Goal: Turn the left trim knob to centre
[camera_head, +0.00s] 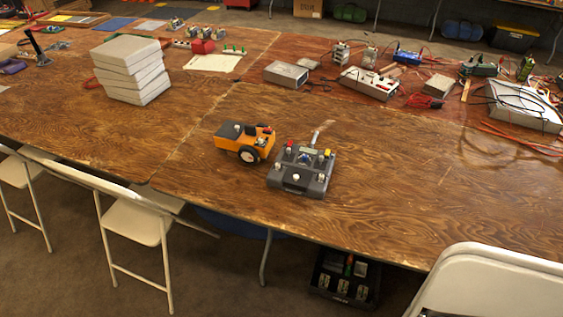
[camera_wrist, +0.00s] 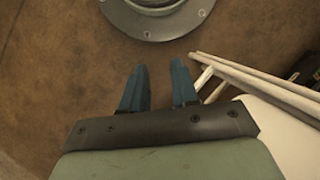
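A dark grey control box (camera_head: 318,186) stands on the wooden table, near its front edge, in the head view. It has several small knobs and levers on top and a pale stick or antenna at its back. The knobs are too small to tell which is the left trim knob or where it points. My gripper (camera_wrist: 160,76) shows only in the wrist view. Its two blue fingers are apart with nothing between them, over bare brown floor. It is away from the control box, which is not in the wrist view.
An orange wheeled toy vehicle (camera_head: 226,143) stands close left of the control box. Stacked grey blocks (camera_head: 130,68) are farther left. Electronics and cables (camera_head: 520,105) crowd the back right. The table right of the box is clear. White folding chairs (camera_head: 135,219) stand along the front.

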